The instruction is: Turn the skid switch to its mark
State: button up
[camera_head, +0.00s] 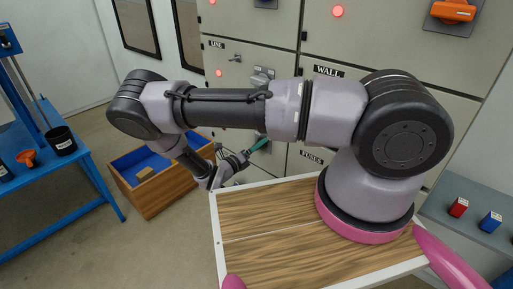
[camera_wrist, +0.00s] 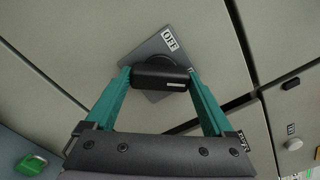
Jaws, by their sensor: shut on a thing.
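In the wrist view, a black switch handle (camera_wrist: 158,78) stands out from a grey square plate (camera_wrist: 160,48) on a pale cabinet door. The plate has a white OFF label (camera_wrist: 170,38) near its top corner. My gripper (camera_wrist: 160,73) has its teal fingers on the two ends of the handle and is shut on it. The handle lies roughly level in this view, with a pale line on it. In the head view, my gripper (camera_head: 258,146) reaches the cabinet front low down. The handle is hidden there, and I cannot read a skid label.
The cabinet also bears a grey switch (camera_head: 262,75), an orange handle (camera_head: 452,11) and red lamps (camera_head: 338,11). A wooden crate with blue lining (camera_head: 150,190) stands left of my gripper. A blue bench (camera_head: 50,165) is at the left. Floor between bench and crate is clear.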

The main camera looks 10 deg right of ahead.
jog(key=shift+n, duration=3.9)
jog(key=o, duration=1.1)
jog(key=shift+a, duration=0.1)
jog(key=v, duration=1)
jog(key=shift+s+a, duration=0.25)
